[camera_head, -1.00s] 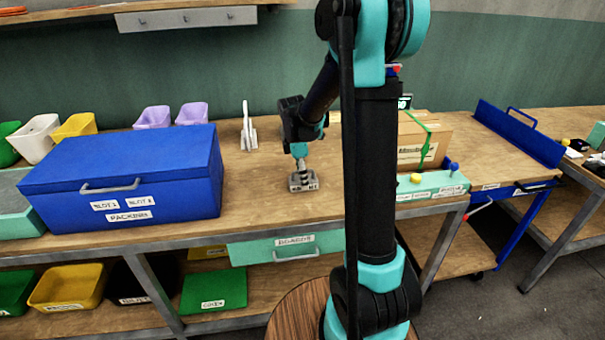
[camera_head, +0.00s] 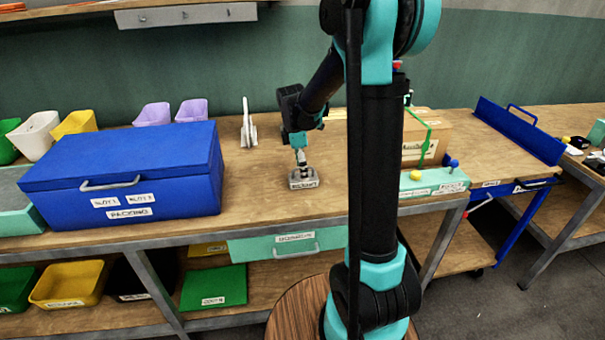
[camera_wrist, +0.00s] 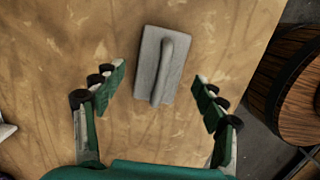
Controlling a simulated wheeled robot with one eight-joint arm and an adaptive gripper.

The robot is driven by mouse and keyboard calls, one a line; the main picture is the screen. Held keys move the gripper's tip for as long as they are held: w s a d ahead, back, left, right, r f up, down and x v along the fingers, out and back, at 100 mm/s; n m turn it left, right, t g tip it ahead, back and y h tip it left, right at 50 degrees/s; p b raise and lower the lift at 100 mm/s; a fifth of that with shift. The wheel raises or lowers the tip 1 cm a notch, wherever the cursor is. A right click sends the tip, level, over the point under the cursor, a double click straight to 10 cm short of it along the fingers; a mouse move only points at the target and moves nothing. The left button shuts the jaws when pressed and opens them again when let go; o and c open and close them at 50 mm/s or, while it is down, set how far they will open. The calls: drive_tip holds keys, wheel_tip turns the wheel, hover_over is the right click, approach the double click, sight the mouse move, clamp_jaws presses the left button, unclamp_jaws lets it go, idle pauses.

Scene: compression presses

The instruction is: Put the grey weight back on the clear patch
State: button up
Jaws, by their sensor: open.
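The grey weight (camera_head: 303,181) is a flat block with a bar handle, standing on the wooden bench right of the blue box. In the wrist view the weight (camera_wrist: 153,62) lies flat on bare wood, its handle slightly tilted in the picture. My gripper (camera_wrist: 161,76) is open, with one finger on each side of the weight and gaps to both. In the head view my gripper (camera_head: 299,149) is just above the weight. No marked patch outline shows; the wood around the weight is clear.
The blue packing box (camera_head: 125,175) stands left on the bench (camera_head: 255,200). A white upright piece (camera_head: 248,125) stands behind. A cardboard box (camera_head: 428,138) and a teal panel with knobs (camera_head: 433,182) are right. The bench front edge is close in front of the weight.

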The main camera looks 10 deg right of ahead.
sight(299, 169)
drive_tip(key=r, duration=0.6)
drive_tip(key=a+r, duration=0.1)
drive_tip(key=r, duration=0.2)
drive_tip(key=shift+r, duration=0.2)
drive_tip(key=shift+s, duration=0.3)
drive_tip(key=s+d+f+m, duration=0.1)
drive_tip(key=s+f+m, duration=0.1)
drive_tip(key=s+m, duration=0.1)
drive_tip(key=s+d+f+m+t, duration=0.1)
drive_tip(key=s+f+m, duration=0.1)
drive_tip(key=s+m, duration=0.1)
drive_tip(key=s+d+f+m+t+y, duration=0.1)
drive_tip(key=s+d+f+m, duration=0.1)
drive_tip(key=s, duration=0.3)
drive_tip(key=shift+f+m, duration=0.2)
drive_tip(key=shift+m, duration=0.4)
drive_tip(key=s+d+f+m+t, duration=0.1)
drive_tip(key=s+f+m+t, duration=0.1)
drive_tip(key=s+f+m, duration=0.5)
drive_tip(key=s+m, duration=0.1)
drive_tip(key=s, duration=0.2)
drive_tip(key=shift+s+d+m, duration=0.25)
drive_tip(key=shift+d+m, duration=0.05)
drive_tip(key=shift+m, duration=0.1)
